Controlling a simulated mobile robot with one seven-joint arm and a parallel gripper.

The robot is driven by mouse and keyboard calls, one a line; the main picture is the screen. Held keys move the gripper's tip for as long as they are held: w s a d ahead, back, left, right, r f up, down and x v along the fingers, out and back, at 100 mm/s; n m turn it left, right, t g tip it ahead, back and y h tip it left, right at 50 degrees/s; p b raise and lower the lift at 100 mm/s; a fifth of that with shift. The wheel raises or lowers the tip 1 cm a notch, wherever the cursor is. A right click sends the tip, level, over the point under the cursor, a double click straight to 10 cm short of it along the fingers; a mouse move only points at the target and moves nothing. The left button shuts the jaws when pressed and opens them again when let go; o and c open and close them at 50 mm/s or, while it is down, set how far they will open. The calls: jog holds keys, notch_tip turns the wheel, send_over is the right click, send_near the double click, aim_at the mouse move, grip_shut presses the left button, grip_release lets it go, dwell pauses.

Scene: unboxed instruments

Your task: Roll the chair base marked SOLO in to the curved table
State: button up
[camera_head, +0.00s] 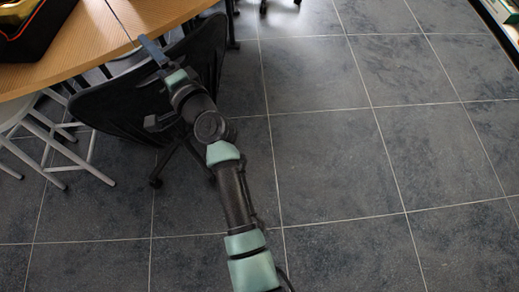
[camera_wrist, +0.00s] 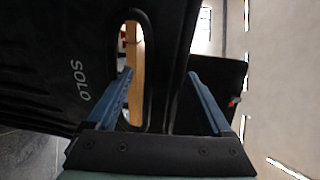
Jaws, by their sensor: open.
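The black chair (camera_head: 120,105) stands at the curved table (camera_head: 85,45), its back beside the wooden edge and casters on the floor below. In the wrist view the dark chair back (camera_wrist: 50,55) carries the white word SOLO and has a long oval slot. My gripper (camera_wrist: 160,73) is open, its blue fingers spread on either side of the strip between slot and panel edge. The left finger overlaps the slot; whether either finger touches the chair is unclear. In the head view my gripper (camera_head: 150,45) is at the chair back's upper part, which my arm partly hides.
A white-legged stool (camera_head: 50,140) stands left of the chair, under the table. A black case (camera_head: 35,25) lies on the tabletop. Other chair casters (camera_head: 280,3) show at the top. The tiled floor (camera_head: 350,150) to the right is clear.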

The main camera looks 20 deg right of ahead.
jog(key=shift+r, duration=0.2)
jog(key=v, duration=1.2)
jog(key=shift+p, duration=0.3)
jog(key=shift+f, duration=0.1)
